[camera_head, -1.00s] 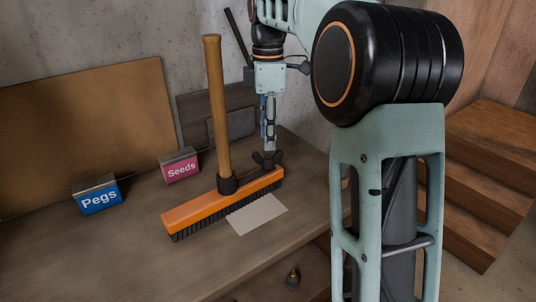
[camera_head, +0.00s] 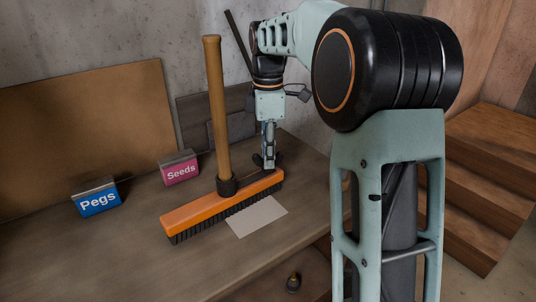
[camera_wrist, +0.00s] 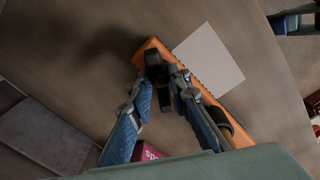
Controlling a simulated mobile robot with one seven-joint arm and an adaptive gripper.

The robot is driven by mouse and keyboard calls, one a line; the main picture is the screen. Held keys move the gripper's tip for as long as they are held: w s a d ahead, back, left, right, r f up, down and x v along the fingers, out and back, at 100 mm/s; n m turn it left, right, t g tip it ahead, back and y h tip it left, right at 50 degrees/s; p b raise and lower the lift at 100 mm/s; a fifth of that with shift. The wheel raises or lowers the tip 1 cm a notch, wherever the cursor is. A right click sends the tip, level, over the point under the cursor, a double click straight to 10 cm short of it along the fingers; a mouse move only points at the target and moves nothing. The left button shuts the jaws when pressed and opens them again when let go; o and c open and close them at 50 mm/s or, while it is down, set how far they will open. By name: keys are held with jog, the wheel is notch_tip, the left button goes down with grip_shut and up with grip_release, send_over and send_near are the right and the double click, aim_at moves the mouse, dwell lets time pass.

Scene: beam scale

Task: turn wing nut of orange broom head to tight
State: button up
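The orange broom head (camera_head: 200,213) lies bristles down on the workbench, its wooden handle (camera_head: 217,110) upright. The dark wing nut (camera_head: 279,159) is on the broom head's far right end, partly hidden by the fingers. In the wrist view the wing nut (camera_wrist: 157,72) shows between the fingertips, with one wing pointing down toward the palm. My gripper (camera_head: 268,163) points down over the nut. Its two fingers stand apart, one on each side of the nut. I see a small gap there, and cannot tell whether either finger touches.
A pale card (camera_head: 257,216) lies in front of the broom head. Boards lean on the wall. The handle rises close left of my gripper.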

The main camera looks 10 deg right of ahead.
jog(key=shift+m, duration=0.3)
grip_shut()
jog(key=shift+r+m+p, duration=0.15)
jog(key=shift+m+p, duration=0.75)
jog(key=m+p, duration=0.2)
jog(key=m, duration=0.1)
jog(key=shift+m, duration=0.3)
jog(key=m+p, duration=0.2)
jog(key=m, duration=0.3)
jog(key=shift+m, duration=0.4)
jog(key=o, duration=0.9)
grip_release()
